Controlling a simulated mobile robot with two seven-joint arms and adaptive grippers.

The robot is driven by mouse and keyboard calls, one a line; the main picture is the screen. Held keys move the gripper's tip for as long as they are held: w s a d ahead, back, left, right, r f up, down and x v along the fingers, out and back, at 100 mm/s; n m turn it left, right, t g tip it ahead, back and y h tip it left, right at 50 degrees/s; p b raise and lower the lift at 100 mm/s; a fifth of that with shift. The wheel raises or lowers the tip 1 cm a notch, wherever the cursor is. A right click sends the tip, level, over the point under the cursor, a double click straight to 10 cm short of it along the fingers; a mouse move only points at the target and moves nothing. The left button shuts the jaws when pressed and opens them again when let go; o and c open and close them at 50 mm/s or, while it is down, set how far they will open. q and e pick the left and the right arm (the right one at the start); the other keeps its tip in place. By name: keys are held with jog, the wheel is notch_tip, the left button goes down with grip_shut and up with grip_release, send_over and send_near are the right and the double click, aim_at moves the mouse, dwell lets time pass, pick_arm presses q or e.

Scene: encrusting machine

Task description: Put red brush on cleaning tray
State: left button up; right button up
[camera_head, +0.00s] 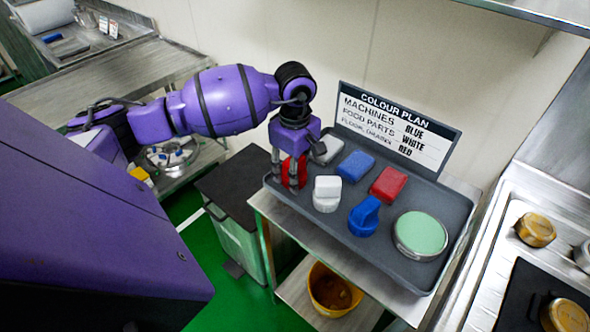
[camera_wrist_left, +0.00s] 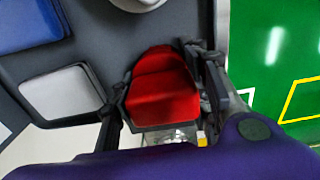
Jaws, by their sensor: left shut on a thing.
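My left gripper (camera_head: 290,184) points down over the left end of the grey cleaning tray (camera_head: 392,272). It is shut on the red brush (camera_head: 294,171), with its fingers on either side. The left wrist view shows the red brush (camera_wrist_left: 162,92) between the fingers, over or on the tray's dark surface. I cannot tell whether its underside touches the tray. A white brush (camera_head: 327,192) and a blue brush (camera_head: 365,217) stand on the tray beside it. My right gripper is not in view.
The tray also holds white (camera_head: 327,149), blue (camera_head: 356,165) and red (camera_head: 388,184) pads and a round green-topped container (camera_head: 420,234). A colour plan sign (camera_head: 396,130) stands behind. A black-lidded bin (camera_head: 240,190) is left of the tray's table, and a yellow bucket (camera_head: 333,291) is below.

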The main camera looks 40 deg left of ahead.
pick_arm(q)
jog(key=o, duration=1.2)
jog(key=shift+o, duration=0.2)
notch_tip(320, 180, up, 12)
jog(key=shift+r, duration=0.15)
